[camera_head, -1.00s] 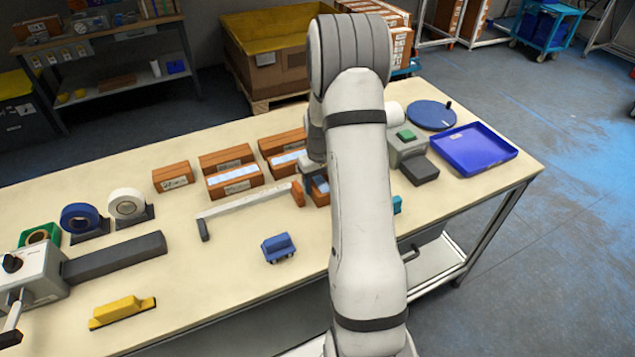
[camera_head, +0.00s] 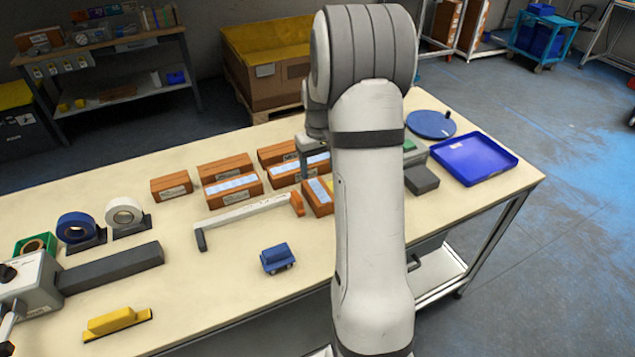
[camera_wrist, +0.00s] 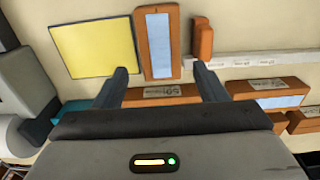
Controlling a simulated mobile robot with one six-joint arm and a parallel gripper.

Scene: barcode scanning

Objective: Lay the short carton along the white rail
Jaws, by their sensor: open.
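The white rail (camera_head: 245,212) lies on the table with an orange block (camera_head: 297,204) at its right end; both show in the wrist view, rail (camera_wrist: 255,60) and block (camera_wrist: 203,38). An orange carton with a pale blue label (camera_head: 318,196) lies just beyond that block, crosswise to the rail; it shows in the wrist view (camera_wrist: 158,45) ahead of the fingertips. A small carton (camera_head: 173,186) stands at the left of the carton group. I cannot tell for sure which is the short carton. My gripper (camera_wrist: 163,82) is open, its fingers apart with nothing gripped.
More cartons (camera_head: 234,187) (camera_head: 298,168) stand behind the rail. One carton (camera_wrist: 160,92) shows between my fingers, partly hidden. A yellow square (camera_wrist: 97,45) lies beside the labelled carton.

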